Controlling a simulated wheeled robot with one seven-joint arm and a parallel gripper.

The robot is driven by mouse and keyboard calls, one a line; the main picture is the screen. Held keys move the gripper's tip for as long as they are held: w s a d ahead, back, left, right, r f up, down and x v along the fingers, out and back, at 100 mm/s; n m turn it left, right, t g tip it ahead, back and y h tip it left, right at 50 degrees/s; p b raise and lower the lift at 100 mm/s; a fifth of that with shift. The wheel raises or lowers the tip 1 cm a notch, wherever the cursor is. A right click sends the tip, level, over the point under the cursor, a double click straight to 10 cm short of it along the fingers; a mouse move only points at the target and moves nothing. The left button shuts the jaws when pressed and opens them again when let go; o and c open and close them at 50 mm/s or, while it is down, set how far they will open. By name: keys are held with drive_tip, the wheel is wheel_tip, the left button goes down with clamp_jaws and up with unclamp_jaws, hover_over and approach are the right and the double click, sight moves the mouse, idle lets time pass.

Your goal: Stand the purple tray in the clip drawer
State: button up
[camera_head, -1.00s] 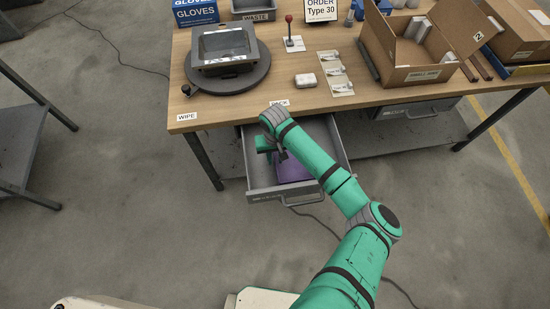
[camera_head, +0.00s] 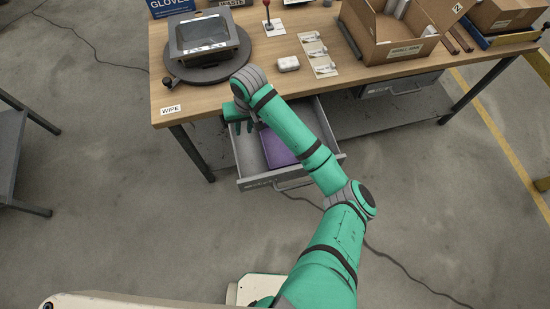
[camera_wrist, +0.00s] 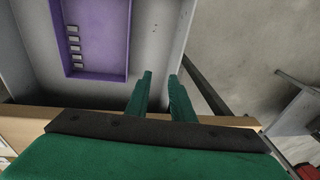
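The purple tray (camera_head: 281,148) lies flat in the open grey drawer (camera_head: 246,158) under the table's front edge, toward the drawer's right side. My arm hides part of it. In the wrist view the tray (camera_wrist: 119,38) shows at upper left, with a row of small pale slots along one side. My gripper (camera_head: 243,127) is at the drawer's left wall, beside the tray and apart from it. In the wrist view its two green fingers (camera_wrist: 160,76) stand apart with nothing between them. I cannot read the drawer's front label.
A second, shut drawer (camera_head: 400,84) is under the table to the right. The tabletop (camera_head: 215,85) above carries a tablet on a turntable (camera_head: 207,55), a white block (camera_head: 288,63), small cards and an open cardboard box (camera_head: 392,45).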

drive_tip(key=s+a+r+m+t+y, duration=0.2)
drive_tip(key=a+r+t+y, duration=0.15)
drive_tip(key=a, duration=0.65)
drive_tip(key=s+a+r+m+t+y, duration=0.15)
drive_tip(key=a+t+y, duration=0.3)
drive_tip(key=a, duration=0.45)
drive_tip(key=s+d+f+m+t+h, duration=0.3)
drive_tip(key=s+d, duration=0.5)
drive_tip(key=d, duration=0.1)
drive_tip(key=s+d+f+m+t+h, duration=0.2)
drive_tip(key=s+d+h, duration=0.2)
drive_tip(key=s+d, duration=0.45)
drive_tip(key=s+d+r+n+h, duration=0.1)
drive_tip(key=s+d+r+n, duration=0.1)
drive_tip(key=s+d, duration=0.5)
drive_tip(key=s+d+r+n+t+h, duration=0.1)
drive_tip(key=s+d+r+n, duration=0.1)
drive_tip(key=s+d+r, duration=0.2)
drive_tip(key=s+d, duration=0.3)
drive_tip(key=s, duration=0.1)
drive_tip(key=shift+s+d+n+t+h, duration=0.25)
drive_tip(key=shift+n+t+h, duration=0.05)
drive_tip(key=shift+n+h, duration=0.1)
drive_tip(key=shift+w+d, duration=0.1)
